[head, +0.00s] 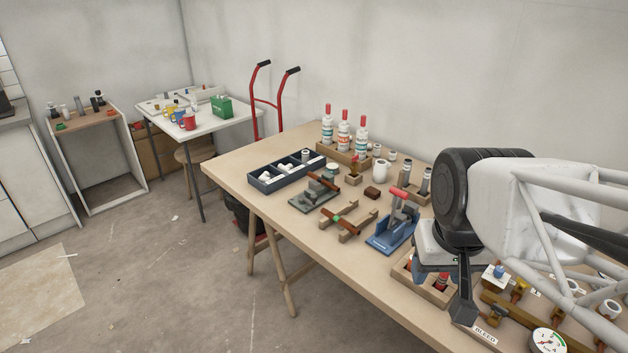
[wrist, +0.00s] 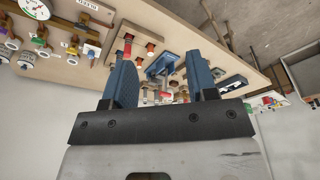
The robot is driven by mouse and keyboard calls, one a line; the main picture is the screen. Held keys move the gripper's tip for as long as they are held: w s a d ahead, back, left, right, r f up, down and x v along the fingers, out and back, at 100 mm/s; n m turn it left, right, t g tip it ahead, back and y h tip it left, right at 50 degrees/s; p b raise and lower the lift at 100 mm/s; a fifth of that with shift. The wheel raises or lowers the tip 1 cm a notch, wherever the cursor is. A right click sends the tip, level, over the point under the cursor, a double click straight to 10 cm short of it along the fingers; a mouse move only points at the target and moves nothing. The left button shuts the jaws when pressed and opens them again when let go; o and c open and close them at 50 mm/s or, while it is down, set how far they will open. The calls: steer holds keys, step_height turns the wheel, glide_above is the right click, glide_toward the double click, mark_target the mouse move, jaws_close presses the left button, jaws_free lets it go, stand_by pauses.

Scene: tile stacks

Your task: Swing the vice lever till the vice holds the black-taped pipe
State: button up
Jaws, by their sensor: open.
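A blue vice (head: 392,238) with a red-handled lever (head: 400,193) stands on the wooden table, just left of my arm in the head view. The lever stands up. A grey vice (head: 312,194) sits farther back, with a brown pipe at it. Another brown pipe (head: 336,221) with a green band rests on a wooden stand between them. I cannot make out black tape on any pipe. My gripper (wrist: 165,84) is open and empty. In the wrist view the blue vice (wrist: 161,66) shows beyond and between its fingers, apart from them.
A blue-grey divided tray (head: 286,172) of white fittings, and bottles (head: 343,136) in a wooden rack, stand at the back. A wooden box (head: 434,292) of red-topped items and a gauge board (head: 549,341) lie near my arm. The table's front left is clear.

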steer(key=w+a+r+g, duration=0.1)
steer(key=w+r, duration=0.1)
steer(key=w, duration=0.6)
steer(key=w+a+r+g, duration=0.1)
steer(key=w+a+r, duration=0.1)
steer(key=w, duration=0.6)
steer(key=g, duration=0.5)
glide_above(314, 195)
steer(key=w, duration=0.3)
step_height(314, 195, down, 24)
steer(key=shift+r, duration=0.2)
steer(key=shift+s+f, duration=0.1)
steer(key=shift+f, duration=0.05)
steer(key=shift+x, duration=3.8)
steer(key=shift+c, duration=0.3)
jaws_close()
